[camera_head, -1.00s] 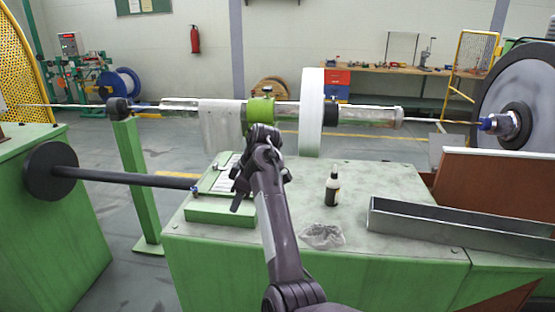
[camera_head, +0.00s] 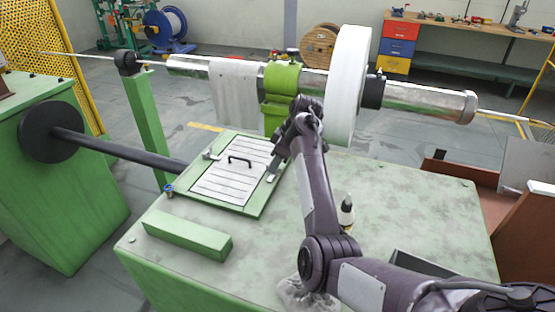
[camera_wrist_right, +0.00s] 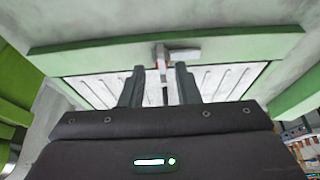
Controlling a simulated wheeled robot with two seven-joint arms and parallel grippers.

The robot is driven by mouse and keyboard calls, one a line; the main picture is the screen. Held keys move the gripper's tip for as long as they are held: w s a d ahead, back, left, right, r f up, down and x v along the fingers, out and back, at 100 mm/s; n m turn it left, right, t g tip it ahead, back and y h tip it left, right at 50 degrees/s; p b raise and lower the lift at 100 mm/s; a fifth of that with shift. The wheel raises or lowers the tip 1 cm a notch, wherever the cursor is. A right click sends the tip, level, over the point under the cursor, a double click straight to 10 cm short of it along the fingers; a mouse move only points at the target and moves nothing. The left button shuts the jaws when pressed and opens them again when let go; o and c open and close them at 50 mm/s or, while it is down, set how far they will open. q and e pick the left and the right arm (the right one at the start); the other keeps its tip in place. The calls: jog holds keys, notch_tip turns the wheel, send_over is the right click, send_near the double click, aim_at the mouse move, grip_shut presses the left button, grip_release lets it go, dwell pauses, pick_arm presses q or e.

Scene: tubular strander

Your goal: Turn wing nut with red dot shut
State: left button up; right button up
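A green-framed hatch with a pale slatted cover (camera_head: 235,185) lies on the green machine top. Small grey fittings sit at its edges, one at the back left (camera_head: 211,154). My right gripper (camera_head: 273,170) is low over the hatch's right edge, partly hidden by its own wrist. In the right wrist view the right gripper (camera_wrist_right: 160,75) has its two fingers apart with nothing gripped. A small upright fitting with a red mark (camera_wrist_right: 161,65), seemingly the wing nut, shows between and just beyond the fingertips, beside a grey tab (camera_wrist_right: 183,54). My left gripper is not in view.
A black handle (camera_head: 240,160) stands up from the cover. A green block (camera_head: 187,235) lies in front of the hatch. A bottle (camera_head: 346,212) stands near my right forearm. The tube with its green clamp (camera_head: 281,88) and white disc (camera_head: 347,85) runs above and behind.

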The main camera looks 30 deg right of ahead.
jog(key=shift+w+f, duration=0.1)
jog(key=shift+f, duration=0.25)
jog(key=shift+a, duration=0.35)
jog(key=shift+d, duration=0.2)
jog(key=c, duration=0.6)
grip_shut()
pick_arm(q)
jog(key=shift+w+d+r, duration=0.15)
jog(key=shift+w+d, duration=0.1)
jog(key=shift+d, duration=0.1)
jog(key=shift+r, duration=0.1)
